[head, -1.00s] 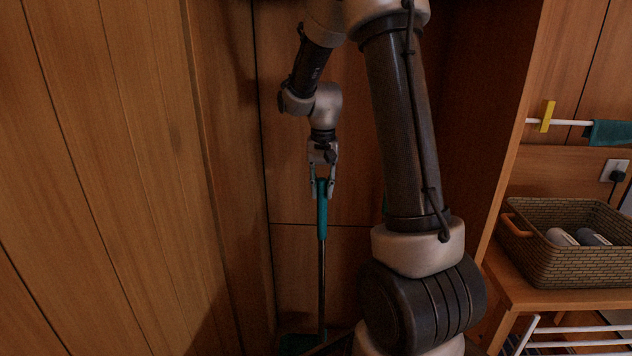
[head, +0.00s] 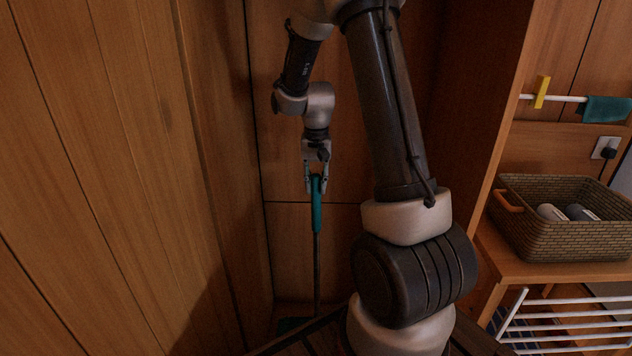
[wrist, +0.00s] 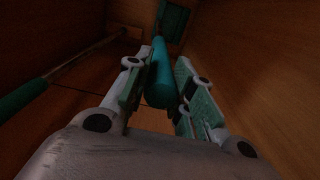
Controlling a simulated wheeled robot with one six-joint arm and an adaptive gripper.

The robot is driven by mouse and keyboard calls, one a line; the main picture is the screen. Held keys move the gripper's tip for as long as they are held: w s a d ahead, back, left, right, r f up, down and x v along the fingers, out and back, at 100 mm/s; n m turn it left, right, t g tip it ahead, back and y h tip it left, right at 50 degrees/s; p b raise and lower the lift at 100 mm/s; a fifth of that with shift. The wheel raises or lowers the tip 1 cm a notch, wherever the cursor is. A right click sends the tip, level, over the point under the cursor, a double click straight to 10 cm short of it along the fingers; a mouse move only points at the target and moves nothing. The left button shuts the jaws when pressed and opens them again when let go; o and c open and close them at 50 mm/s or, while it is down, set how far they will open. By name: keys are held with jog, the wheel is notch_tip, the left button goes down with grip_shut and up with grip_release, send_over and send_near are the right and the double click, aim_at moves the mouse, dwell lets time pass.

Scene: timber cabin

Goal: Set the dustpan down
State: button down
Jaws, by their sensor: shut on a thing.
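The dustpan has a teal handle (head: 317,205) on a long thin dark pole, and a dark teal pan (head: 293,324) at its lower end. It hangs or stands nearly upright in a wooden recess; I cannot tell whether the pan touches the floor. My gripper (head: 316,184) points down and is shut on the top of the handle. In the wrist view the handle (wrist: 160,75) lies between the fingers of my gripper (wrist: 157,92), with the pan (wrist: 172,20) beyond it.
A second pole with a teal grip (wrist: 22,98) leans at the left of the wrist view. Wooden walls stand close on both sides. At right, a wicker basket (head: 570,238) stands on a wooden shelf (head: 490,255) above a white rack (head: 560,325).

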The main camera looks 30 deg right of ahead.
jog(key=shift+f, duration=0.45)
jog(key=c, duration=1.1)
grip_release()
jog(key=shift+c, duration=0.2)
notch_tip(320, 180, up, 12)
jog(key=shift+f, duration=0.1)
jog(key=shift+s+n, duration=0.1)
jog(key=shift+n, duration=0.3)
jog(key=s+a+r+n+t, duration=0.2)
jog(key=s+a+r+n, duration=0.1)
jog(key=s, duration=0.9)
jog(key=s+a+r+n+t, duration=0.2)
jog(key=s+r, duration=0.4)
jog(key=s, duration=0.6)
jog(key=shift+s+a+n, duration=0.2)
jog(key=shift+a+n, duration=0.3)
